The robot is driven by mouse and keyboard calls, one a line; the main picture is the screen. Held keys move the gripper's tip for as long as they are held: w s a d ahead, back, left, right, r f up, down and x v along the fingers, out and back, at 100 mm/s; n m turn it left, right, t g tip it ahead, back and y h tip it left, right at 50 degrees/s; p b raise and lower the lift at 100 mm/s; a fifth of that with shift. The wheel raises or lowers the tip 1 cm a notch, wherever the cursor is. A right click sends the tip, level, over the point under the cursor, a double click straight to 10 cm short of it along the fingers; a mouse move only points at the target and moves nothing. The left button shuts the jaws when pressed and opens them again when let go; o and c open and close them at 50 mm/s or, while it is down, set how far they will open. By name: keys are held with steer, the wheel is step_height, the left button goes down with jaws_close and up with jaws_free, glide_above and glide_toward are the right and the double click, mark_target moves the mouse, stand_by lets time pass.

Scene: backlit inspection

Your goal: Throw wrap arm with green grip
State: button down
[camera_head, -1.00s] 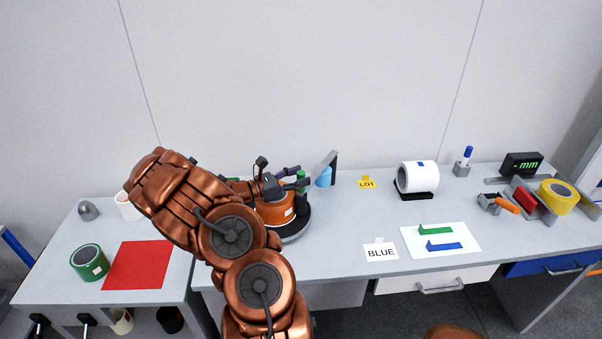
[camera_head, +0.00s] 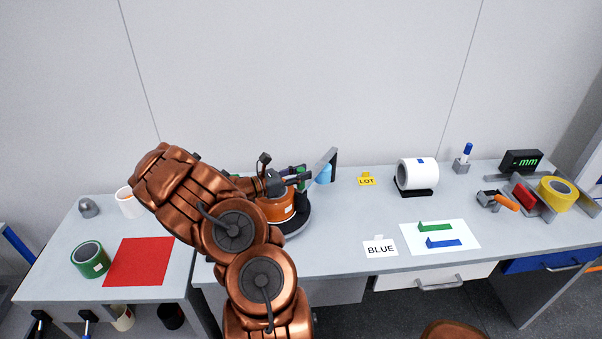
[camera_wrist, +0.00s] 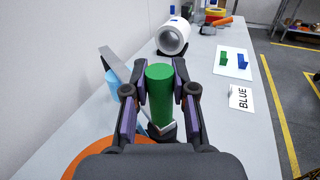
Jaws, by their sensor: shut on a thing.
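My gripper (camera_head: 298,179) is over the wrapping machine with the dark round turntable (camera_head: 296,227). In the wrist view its two fingers stand on either side of the upright green grip (camera_wrist: 160,92) and are shut on it. The wrap arm (camera_head: 327,163) is a grey angled bar that rises just right of the gripper; it also shows in the wrist view (camera_wrist: 112,63). An orange roll (camera_head: 276,208) with a white label sits on the turntable under my gripper. My arm hides part of the machine's left side.
A light blue object (camera_head: 324,176) stands behind the wrap arm. A yellow LOT sign (camera_head: 366,180), a white roll (camera_head: 416,173) on a black stand and a BLUE card (camera_head: 380,249) are to the right. The bench in front of the LOT sign is clear.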

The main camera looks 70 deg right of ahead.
steer(key=shift+s, duration=0.1)
stand_by(0.4)
steer(key=s+b, duration=0.2)
steer(key=s, duration=0.1)
steer(key=shift+a, duration=0.15)
steer(key=c, duration=0.9)
jaws_free()
steer(key=v, duration=1.2)
steer(key=shift+c, duration=0.4)
